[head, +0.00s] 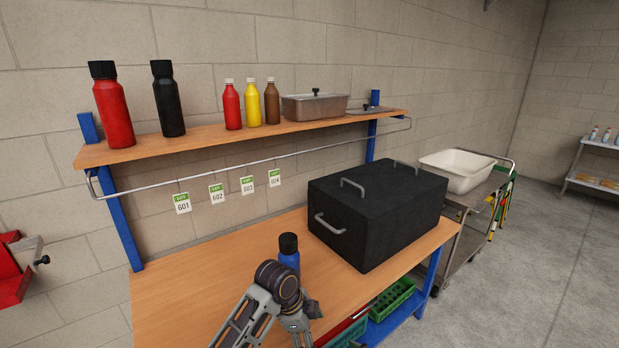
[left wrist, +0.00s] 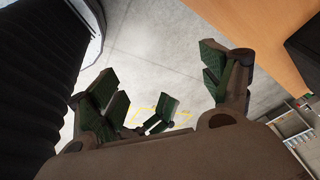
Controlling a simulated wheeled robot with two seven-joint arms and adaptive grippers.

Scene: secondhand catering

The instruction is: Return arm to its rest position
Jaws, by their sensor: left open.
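My left gripper (left wrist: 168,97) is open in the left wrist view. Its green-padded fingers are spread, with nothing between them. It hangs over grey floor, with the wooden workbench edge (left wrist: 262,38) at the upper right. In the head view a grey arm of mine (head: 272,300) with a dark round joint rises from the bottom edge, in front of the bench. My right gripper is not in view.
On the workbench (head: 190,290) stand a blue bottle (head: 289,258), just behind the arm, and a large black box (head: 380,215). The shelf (head: 200,142) above holds bottles and a metal pan (head: 314,106). A cart (head: 475,205) with a white tub (head: 457,172) stands right.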

